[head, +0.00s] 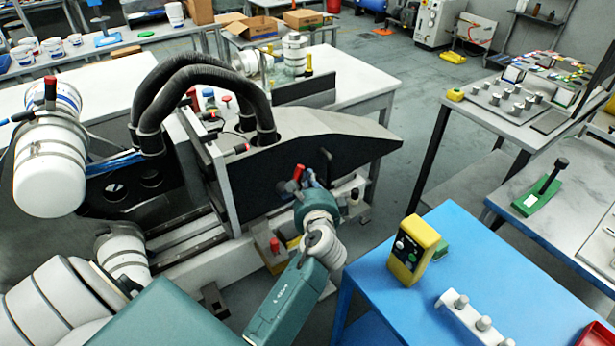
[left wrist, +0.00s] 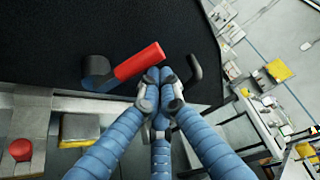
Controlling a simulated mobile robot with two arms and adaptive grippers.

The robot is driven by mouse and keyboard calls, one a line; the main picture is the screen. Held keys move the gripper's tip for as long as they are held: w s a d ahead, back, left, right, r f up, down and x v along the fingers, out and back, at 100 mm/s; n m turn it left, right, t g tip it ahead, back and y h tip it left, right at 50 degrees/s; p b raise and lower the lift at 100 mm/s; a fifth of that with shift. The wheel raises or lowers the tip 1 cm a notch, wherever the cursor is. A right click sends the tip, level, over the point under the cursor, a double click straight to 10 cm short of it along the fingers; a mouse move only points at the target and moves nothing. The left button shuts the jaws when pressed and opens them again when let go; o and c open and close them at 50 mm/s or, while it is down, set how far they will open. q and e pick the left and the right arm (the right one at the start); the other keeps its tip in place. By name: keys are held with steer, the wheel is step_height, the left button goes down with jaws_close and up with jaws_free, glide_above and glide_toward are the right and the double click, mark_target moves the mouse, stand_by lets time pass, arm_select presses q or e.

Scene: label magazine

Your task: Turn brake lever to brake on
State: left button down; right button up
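The brake lever (head: 299,172) has a red handle and sits on the dark side panel of the machine in the head view. In the left wrist view the red handle (left wrist: 138,63) points up and right from a grey hub (left wrist: 97,72). My left gripper (head: 310,181) is at the panel close by the lever. In the left wrist view its fingertips (left wrist: 160,78) are together just below the handle's outer end, with nothing visible between them. I cannot tell whether they touch the handle. My right gripper is not in view.
A short black handle (left wrist: 195,68) sticks out just right of the fingers. Two thick black hoses (head: 195,85) arch over the machine (head: 310,140). A blue table (head: 480,260) with a yellow box (head: 412,250) stands at the right. Grey floor (head: 400,75) is free behind.

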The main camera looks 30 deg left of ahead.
mark_target(299, 171)
arm_select(q)
steer(key=s+n+b, duration=0.1)
steer(key=b, duration=0.2)
steer(key=s+r+n+t+b, duration=0.1)
steer(key=b, duration=0.2)
steer(key=s+a+n+t+y+b, duration=0.1)
steer(key=n+b, duration=0.1)
steer(key=b, duration=0.1)
steer(key=shift+r, duration=0.35)
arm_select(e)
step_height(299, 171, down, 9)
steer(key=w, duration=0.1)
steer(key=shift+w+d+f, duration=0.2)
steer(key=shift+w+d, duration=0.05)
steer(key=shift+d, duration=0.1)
arm_select(q)
steer(key=shift+a, duration=0.1)
